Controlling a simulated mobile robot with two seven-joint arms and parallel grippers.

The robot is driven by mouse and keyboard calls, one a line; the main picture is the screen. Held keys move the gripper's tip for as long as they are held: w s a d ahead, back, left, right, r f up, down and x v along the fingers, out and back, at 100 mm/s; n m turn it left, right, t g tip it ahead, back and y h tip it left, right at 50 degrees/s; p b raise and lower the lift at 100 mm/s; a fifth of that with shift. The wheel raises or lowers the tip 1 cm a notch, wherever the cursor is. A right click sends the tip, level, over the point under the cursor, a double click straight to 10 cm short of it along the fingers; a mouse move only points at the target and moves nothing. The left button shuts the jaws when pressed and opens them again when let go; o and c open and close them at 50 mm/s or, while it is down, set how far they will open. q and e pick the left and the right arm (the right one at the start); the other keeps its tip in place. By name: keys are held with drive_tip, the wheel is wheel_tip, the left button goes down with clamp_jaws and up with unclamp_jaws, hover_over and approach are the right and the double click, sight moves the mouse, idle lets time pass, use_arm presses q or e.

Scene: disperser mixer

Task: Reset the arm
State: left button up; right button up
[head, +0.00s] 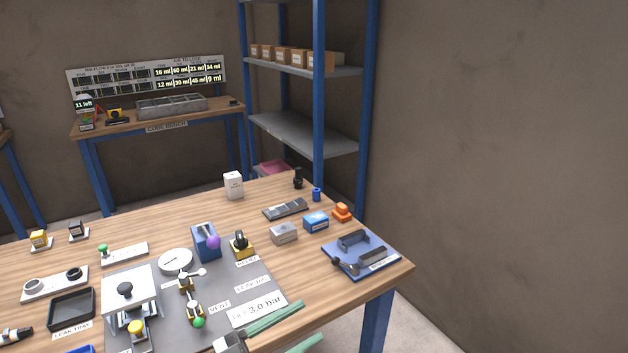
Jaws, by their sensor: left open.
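My left gripper (312,321) shows at the bottom edge of the head view, over the front right part of the wooden table (375,285). Its two long green fingers point to the right and stand apart, with nothing between them. The rest of my left arm is mostly cut off by the bottom edge. My right gripper is not in view. The fingers lie just in front of the plate marked 3.0 bar (258,308) in the picture. I cannot tell their height above the table.
A grey mat (235,280) carries a white stand (130,290), a blue block with a purple knob (206,241) and small valves (194,312). A blue tray (385,262) sits at the right corner. A shelf rack (319,100) and a back bench (215,115) stand behind. Bare floor lies right.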

use_arm(q)
drive_tip(key=a+f+n+t+y, duration=0.7)
drive_tip(key=a+f+n+y, duration=0.2)
drive_tip(key=f+n+y, duration=0.35)
drive_tip(key=s+a+f+n+g+y, duration=0.1)
drive_tip(key=s+a+f+g+y, duration=0.1)
drive_tip(key=s+f, duration=0.5)
drive_tip(key=s+a+f+n+g+y, duration=0.1)
drive_tip(key=s+a+f+g+y, duration=0.1)
drive_tip(key=s+f+g, duration=0.3)
drive_tip(key=s+a+f, duration=0.1)
drive_tip(key=s+f, duration=0.2)
drive_tip(key=f, duration=0.3)
drive_tip(key=shift+n, duration=0.35)
